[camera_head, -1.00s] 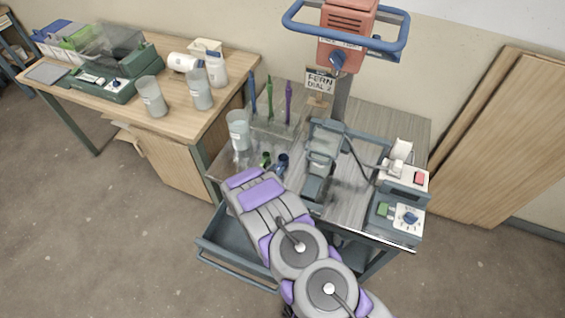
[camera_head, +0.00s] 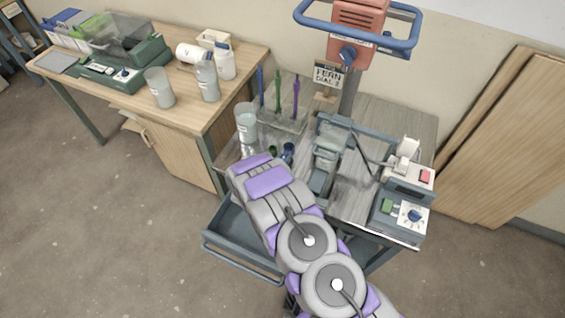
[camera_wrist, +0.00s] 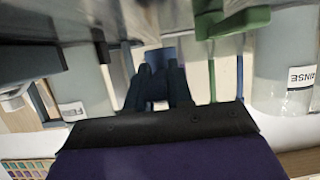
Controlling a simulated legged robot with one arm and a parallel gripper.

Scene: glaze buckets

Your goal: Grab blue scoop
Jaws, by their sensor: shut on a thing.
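The blue scoop (camera_head: 288,149) is at the front left of the grey cart, at the end of my arm. In the wrist view, which is upside down, the blue scoop (camera_wrist: 158,57) sits between the dark fingers of my gripper (camera_wrist: 160,82), which is shut on it. The green scoop (camera_head: 272,152) is just left of the blue one in the head view and partly hidden by my arm. It also shows in the wrist view (camera_wrist: 245,22), apart from the fingers. In the head view my arm hides the fingers.
A clear cup (camera_head: 246,122) stands behind the scoops. Blue, green and purple upright tools (camera_head: 278,92) stand in a clear holder. A metal-framed device (camera_head: 328,155) is close to the right. A wooden table (camera_head: 210,115) with several containers is at the left.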

